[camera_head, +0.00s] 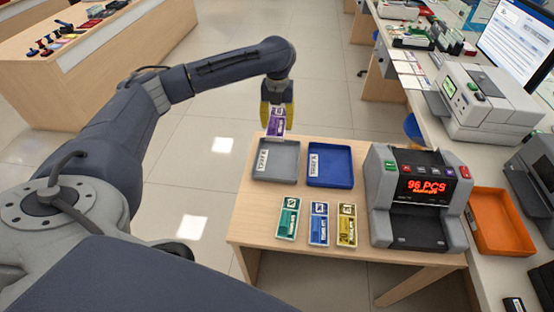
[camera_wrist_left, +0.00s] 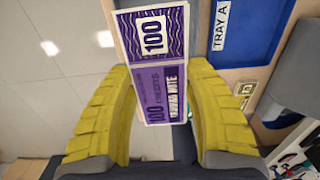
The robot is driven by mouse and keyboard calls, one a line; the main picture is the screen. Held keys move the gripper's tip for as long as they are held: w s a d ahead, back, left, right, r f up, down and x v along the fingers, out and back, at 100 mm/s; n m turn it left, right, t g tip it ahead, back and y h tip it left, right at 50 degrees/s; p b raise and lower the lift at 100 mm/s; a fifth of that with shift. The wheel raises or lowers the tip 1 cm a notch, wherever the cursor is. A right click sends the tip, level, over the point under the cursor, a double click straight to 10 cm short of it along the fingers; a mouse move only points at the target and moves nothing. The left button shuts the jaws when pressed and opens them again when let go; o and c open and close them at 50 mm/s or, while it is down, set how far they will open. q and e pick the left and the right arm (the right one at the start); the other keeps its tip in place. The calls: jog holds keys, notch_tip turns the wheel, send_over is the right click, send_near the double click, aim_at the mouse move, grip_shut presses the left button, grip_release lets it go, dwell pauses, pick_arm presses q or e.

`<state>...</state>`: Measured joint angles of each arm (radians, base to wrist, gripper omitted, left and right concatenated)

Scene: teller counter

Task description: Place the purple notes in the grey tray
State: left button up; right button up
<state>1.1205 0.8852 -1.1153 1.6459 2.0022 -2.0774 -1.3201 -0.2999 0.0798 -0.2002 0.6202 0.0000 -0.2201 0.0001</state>
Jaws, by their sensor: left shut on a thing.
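The bundle of purple notes (camera_head: 275,127) is held by my left gripper (camera_head: 277,112), whose yellow fingers are shut on it. In the left wrist view the purple notes (camera_wrist_left: 158,60) stick out beyond the fingertips, marked 100. In the head view the notes hang just past the far edge of the grey tray (camera_head: 264,173), apparently above tray height. The grey tray is empty but for a white label on its floor. My right gripper is not in view.
A blue tray (camera_head: 343,181) stands right of the grey one. Green (camera_head: 288,218), blue (camera_head: 318,222) and yellow (camera_head: 347,225) note bundles lie in front. A note counter (camera_head: 419,200) reading 96 PCS and an orange tray (camera_head: 500,222) are to the right.

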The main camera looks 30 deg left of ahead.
aim_at(277, 161)
pick_arm(q)
notch_tip(277, 161, down, 18)
dwell(0.7)
jog(key=shift+f, duration=0.2)
jog(key=o, duration=1.3)
notch_tip(277, 161, up, 12)
jog(key=shift+r, duration=0.2)
